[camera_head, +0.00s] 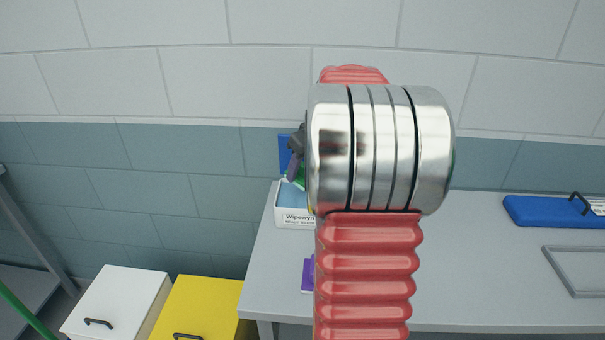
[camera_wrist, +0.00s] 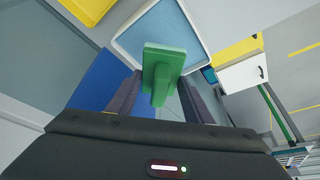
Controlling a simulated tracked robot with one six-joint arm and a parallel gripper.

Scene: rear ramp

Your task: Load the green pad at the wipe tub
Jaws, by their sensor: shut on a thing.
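My gripper (camera_wrist: 160,90) is shut on the green pad (camera_wrist: 164,62), with one dark finger on each side of its narrow stem. In the wrist view, the pad's wide block lies in front of the wipe tub (camera_wrist: 121,44), a white-rimmed tub with a light blue inside. I cannot tell whether the pad touches the blue surface. In the head view, the white labelled tub (camera_head: 294,218) stands at the left end of the grey bench. My red and metal arm hides much of the gripper there, and only a bit of green shows above the tub.
The grey bench (camera_head: 470,255) carries a blue case (camera_head: 545,211) and a grey frame (camera_head: 580,270) at right. A purple item (camera_head: 308,275) is partly hidden by my arm. White (camera_head: 118,300) and yellow (camera_head: 200,305) boxes stand left of the bench. A tiled wall closes the back.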

